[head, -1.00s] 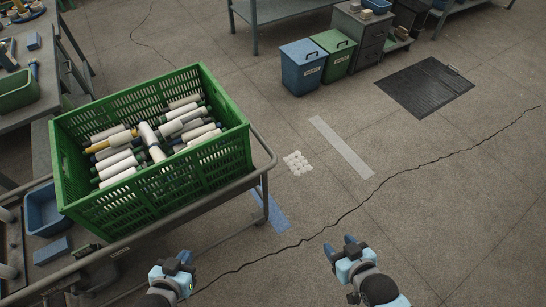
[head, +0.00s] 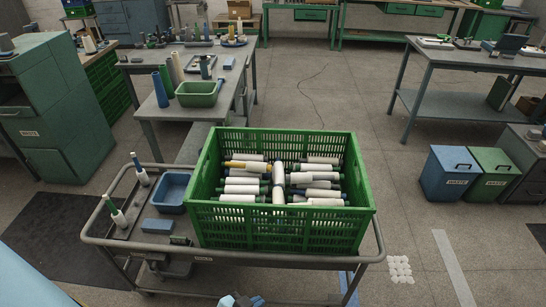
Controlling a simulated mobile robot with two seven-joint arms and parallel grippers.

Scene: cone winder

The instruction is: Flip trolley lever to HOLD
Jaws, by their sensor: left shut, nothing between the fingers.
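The grey trolley (head: 105,242) stands in front of me with a tubular rail around its deck. A small pale label (head: 203,258) is on its near rail. A dark fitting (head: 157,262) hangs under the rail left of the label; I cannot tell whether it is the lever, nor which way a lever points. My left gripper (head: 241,301) is at the bottom edge, just in front of the near rail, shut and empty, mostly cut off by the frame. My right gripper is not in view.
A green crate (head: 285,236) of wound bobbins fills the trolley's right side. A blue bin (head: 172,208), a blue block (head: 157,226) and two upright spindles stand on the left. Two waste bins (head: 449,176) stand on the right. Floor is clear right of the trolley.

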